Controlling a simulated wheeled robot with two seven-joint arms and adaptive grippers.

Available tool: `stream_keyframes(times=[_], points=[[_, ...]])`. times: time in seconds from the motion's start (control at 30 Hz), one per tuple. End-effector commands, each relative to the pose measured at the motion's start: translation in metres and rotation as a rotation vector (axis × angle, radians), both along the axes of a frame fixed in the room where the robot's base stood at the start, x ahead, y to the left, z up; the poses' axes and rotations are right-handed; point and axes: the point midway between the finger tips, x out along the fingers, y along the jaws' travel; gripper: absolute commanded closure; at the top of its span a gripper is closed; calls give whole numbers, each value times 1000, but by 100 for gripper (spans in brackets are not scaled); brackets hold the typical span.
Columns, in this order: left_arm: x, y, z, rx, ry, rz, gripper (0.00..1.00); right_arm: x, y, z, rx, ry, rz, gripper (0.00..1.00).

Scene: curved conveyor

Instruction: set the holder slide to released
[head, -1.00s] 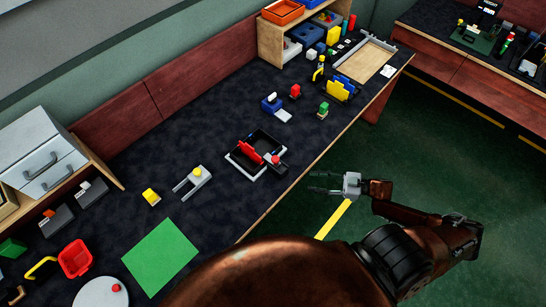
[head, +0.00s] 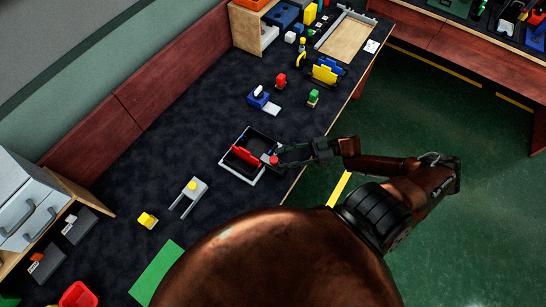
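The holder (head: 228,171) is a dark square frame with a pale edge on the dark worktop, close to its front edge. A red block (head: 245,156) sits in it. A small red knob (head: 273,160), which looks like the slide's handle, is at its right corner. My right gripper (head: 281,156) reaches in from the right, with its fingertips at the knob. The fingers are small and dark here, so I cannot tell whether they are apart or closed on it. They partly hide that corner and the slide's position. My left gripper is not in view.
The worktop between is clear.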

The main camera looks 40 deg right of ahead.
Motion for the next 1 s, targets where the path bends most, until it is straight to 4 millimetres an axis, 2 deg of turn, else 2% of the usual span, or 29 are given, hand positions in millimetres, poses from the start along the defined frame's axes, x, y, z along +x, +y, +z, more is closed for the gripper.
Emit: stream_keyframes(times=[0.1,0.2,0.33,0.5,0.63,1.0], points=[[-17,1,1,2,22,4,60,10,16,2,2,-3,0,60],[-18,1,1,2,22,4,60,14,26,1,2,-1,-2,60],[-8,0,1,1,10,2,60,18,32,0,0,-1,-3,60],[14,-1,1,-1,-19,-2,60,18,34,0,-1,0,-4,60],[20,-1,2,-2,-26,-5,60,18,33,0,-1,0,-4,61],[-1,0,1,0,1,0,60,18,33,0,-1,0,-5,86]])
